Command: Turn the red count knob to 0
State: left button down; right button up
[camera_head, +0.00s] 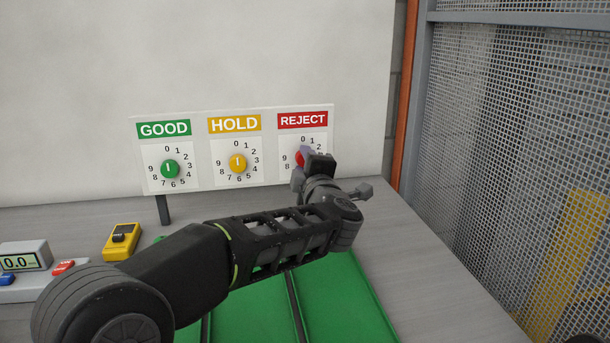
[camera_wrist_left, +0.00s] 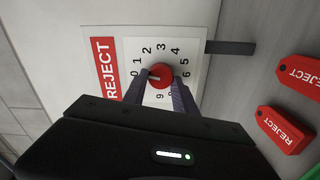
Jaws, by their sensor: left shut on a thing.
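The red knob (camera_head: 299,158) sits on the dial under the REJECT label (camera_head: 302,121), at the right end of the panel. My left gripper (camera_head: 305,166) is in front of it and hides much of the dial in the head view. In the left wrist view the red knob (camera_wrist_left: 162,81) is between the two fingers of my left gripper (camera_wrist_left: 159,84), which is shut on it. The knob's pale pointer mark points toward the 0 side of the dial; its exact angle is hard to tell. My right gripper is not in view.
A green knob (camera_head: 169,168) and a yellow knob (camera_head: 237,163) are to the left on the same panel. Red REJECT tags (camera_wrist_left: 285,128) lie on the table. A yellow device (camera_head: 121,242) and green trays (camera_head: 345,290) are below. A mesh fence (camera_head: 500,130) stands at right.

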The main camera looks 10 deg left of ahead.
pick_arm(q)
jog(key=shift+f+n+b, duration=0.1)
jog(key=shift+n+b, duration=0.7)
jog(key=shift+n, duration=0.4)
jog(key=c, duration=1)
grip_release()
jog(key=v, duration=0.7)
jog(key=shift+s+d, duration=0.15)
jog(key=shift+s, duration=0.25)
